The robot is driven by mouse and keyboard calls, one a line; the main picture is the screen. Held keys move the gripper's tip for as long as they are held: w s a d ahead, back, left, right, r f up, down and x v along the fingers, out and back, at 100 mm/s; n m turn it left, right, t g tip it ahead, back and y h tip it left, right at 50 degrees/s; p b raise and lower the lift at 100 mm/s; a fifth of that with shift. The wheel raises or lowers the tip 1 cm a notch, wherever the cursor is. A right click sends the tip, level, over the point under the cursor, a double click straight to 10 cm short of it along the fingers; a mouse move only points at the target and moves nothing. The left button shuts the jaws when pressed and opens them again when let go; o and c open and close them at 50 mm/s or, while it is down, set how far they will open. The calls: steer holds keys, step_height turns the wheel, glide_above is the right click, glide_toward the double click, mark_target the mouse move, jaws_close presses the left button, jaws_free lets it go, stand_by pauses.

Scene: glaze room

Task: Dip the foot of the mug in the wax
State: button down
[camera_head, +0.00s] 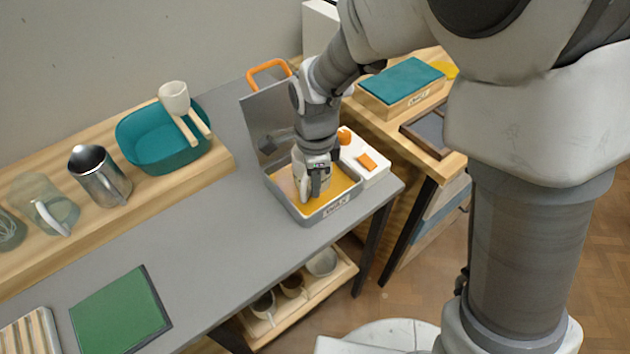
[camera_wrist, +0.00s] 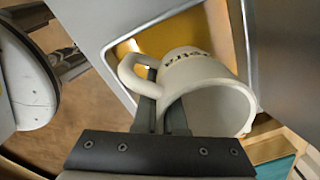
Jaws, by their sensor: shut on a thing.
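A cream mug (camera_wrist: 208,88) with dark lettering on its side is held by my gripper (camera_wrist: 165,118), whose fingers are shut on it near the handle. The mug's open mouth faces the wrist camera. In the head view my gripper (camera_head: 315,185) points down into the wax pan, and the mug (camera_head: 303,168) shows in part beside the fingers. The wax pan (camera_head: 308,216) is a grey metal box with a raised lid and yellow-orange wax (camera_head: 340,186) inside. The foot of the mug is hidden, so I cannot tell whether it touches the wax.
A white control box with an orange button (camera_head: 366,160) adjoins the pan's right side. A teal basin (camera_head: 150,150), a metal pitcher (camera_head: 98,178) and glass jugs stand on the wooden shelf at left. A green mat (camera_head: 120,312) lies at front left. The grey bench between is clear.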

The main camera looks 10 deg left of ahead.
steer(key=shift+f+b, duration=0.3)
steer(key=shift+f, duration=0.15)
steer(key=shift+r, duration=0.1)
stand_by(1.2)
steer(key=shift+r+p, duration=1.35)
steer(key=shift+r, duration=0.1)
step_height(320, 180, up, 7)
steer(key=p, duration=0.6)
stand_by(0.4)
stand_by(0.5)
